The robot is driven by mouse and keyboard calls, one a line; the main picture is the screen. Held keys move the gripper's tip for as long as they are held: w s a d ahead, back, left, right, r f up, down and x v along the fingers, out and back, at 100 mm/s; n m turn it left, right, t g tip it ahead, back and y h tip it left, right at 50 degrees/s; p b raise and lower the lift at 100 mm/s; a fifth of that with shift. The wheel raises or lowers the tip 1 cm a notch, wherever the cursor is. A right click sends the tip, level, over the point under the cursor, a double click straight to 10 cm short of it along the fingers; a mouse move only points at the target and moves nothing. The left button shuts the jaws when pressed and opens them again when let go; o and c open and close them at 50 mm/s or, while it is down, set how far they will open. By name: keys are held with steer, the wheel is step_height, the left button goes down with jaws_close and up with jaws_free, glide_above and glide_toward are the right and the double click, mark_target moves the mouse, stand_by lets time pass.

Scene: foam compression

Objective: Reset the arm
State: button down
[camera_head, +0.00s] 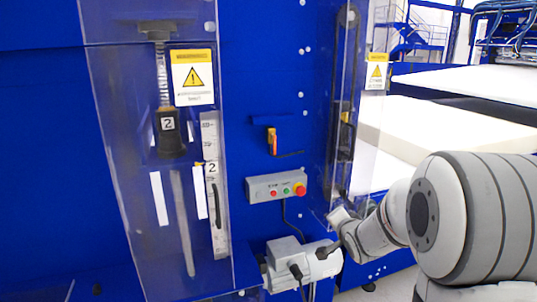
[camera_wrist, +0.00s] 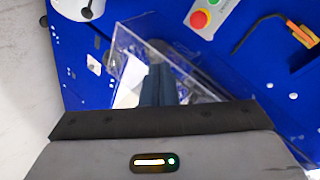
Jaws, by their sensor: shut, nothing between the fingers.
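My gripper (camera_wrist: 158,70) shows in the wrist view as dark fingers past the black edge of my grey wrist housing. It is shut with nothing between the fingers. A clear guard lies just beyond it. In the head view my arm reaches in from the right, and its wrist end is beside the lower end of the right clear guard (camera_head: 372,120), above and right of a grey-white motor unit (camera_head: 290,255). Whether it touches the guard or the motor unit I cannot tell.
A control box (camera_head: 276,187) with red and green buttons is on the blue panel (camera_head: 270,85), left of my wrist. An orange-handled switch (camera_head: 272,141) is above it. A larger clear guard (camera_head: 120,130) covers the left. White foam slabs (camera_head: 460,125) lie at the back right.

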steer(key=s+a+n+g, duration=0.2)
steer(key=s+n+g, duration=0.3)
steer(key=s, duration=1.1)
steer(key=s+a+n+g, duration=0.3)
steer(key=s+n+g, duration=0.2)
steer(key=s, duration=1.1)
steer(key=shift+s+a, duration=0.15)
steer(key=shift+a, duration=0.05)
